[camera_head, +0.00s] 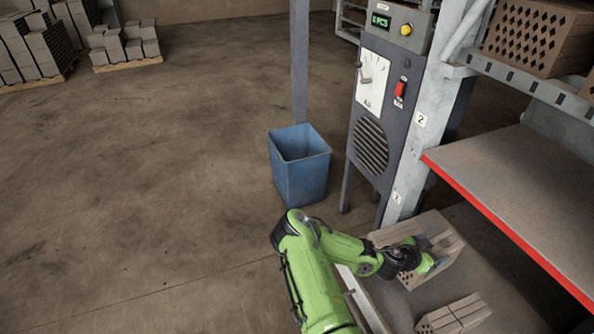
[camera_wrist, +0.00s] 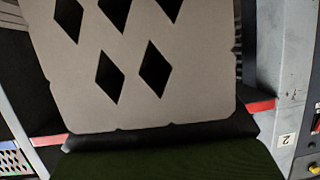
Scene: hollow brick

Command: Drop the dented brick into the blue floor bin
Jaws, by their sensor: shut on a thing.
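My gripper (camera_head: 432,262) is at the lower right of the head view, at the grey-brown bricks on the low surface below the red-edged shelf. It is shut on a brick. In the wrist view this brick (camera_wrist: 130,105) fills the upper middle, a grey-brown face with diamond-shaped holes and small nicks along its edges. I cannot make out a clear dent. In the head view my arm partly hides the bricks, so I cannot tell whether the held one is lifted clear. The blue floor bin (camera_head: 300,180) stands upright on the floor, left of the grey machine; its visible inside looks empty.
The grey machine (camera_head: 385,100) and a steel post (camera_head: 425,120) stand between the bin and the red-edged shelf (camera_head: 530,180). More bricks (camera_head: 453,314) lie at the low surface's front. A thin post (camera_head: 299,60) rises behind the bin. The floor left of the bin is clear.

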